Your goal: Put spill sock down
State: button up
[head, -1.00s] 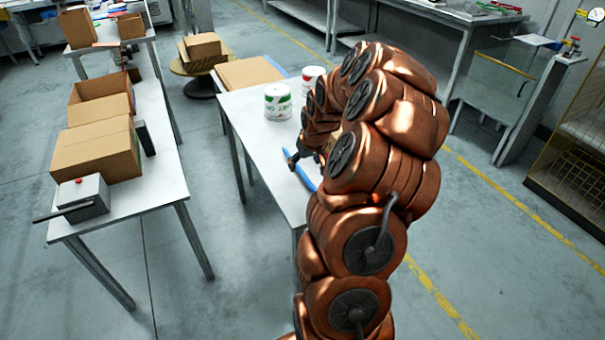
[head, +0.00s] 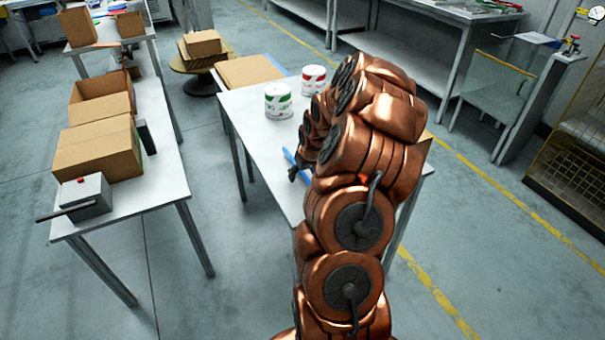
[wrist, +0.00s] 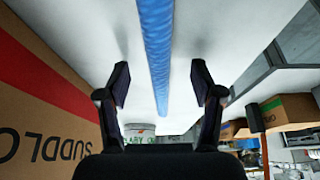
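The spill sock is a long blue roll (head: 289,155) lying on the white table (head: 240,115). My arm hides much of it in the head view. In the wrist view the sock (wrist: 157,45) runs from the top edge down the middle, between my two fingers. My gripper (wrist: 161,85) is open, with a gap on each side of the sock and neither finger seen touching it. In the head view my gripper (head: 300,172) is small and dark beside the sock, low over the table.
Two white cans, one with green (head: 278,101) and one with red (head: 313,79), stand at the table's far end by a flat cardboard piece (head: 248,71). A cardboard box with a red stripe (wrist: 50,90) is close on the left in the wrist view. Another table (head: 165,190) with boxes stands left.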

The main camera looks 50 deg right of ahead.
jog(key=c, duration=1.1)
jog(key=shift+c, duration=0.2)
jog(key=shift+r, duration=0.1)
jog(key=shift+w+r+b, duration=0.1)
jog(key=shift+r+b, duration=0.45)
jog(key=shift+r, duration=1.1)
jog(key=s+a+b, duration=0.1)
jog(key=s+a, duration=0.2)
jog(key=s, duration=0.1)
jog(key=s+a+r+b, duration=0.1)
jog(key=s+a, duration=0.2)
jog(key=s, duration=0.1)
jog(key=s+a+b, duration=0.1)
jog(key=s+a, duration=0.2)
jog(key=s, duration=0.2)
jog(key=shift+s+a+r, duration=0.1)
jog(key=shift+a+r, duration=0.05)
jog(key=shift+r, duration=0.15)
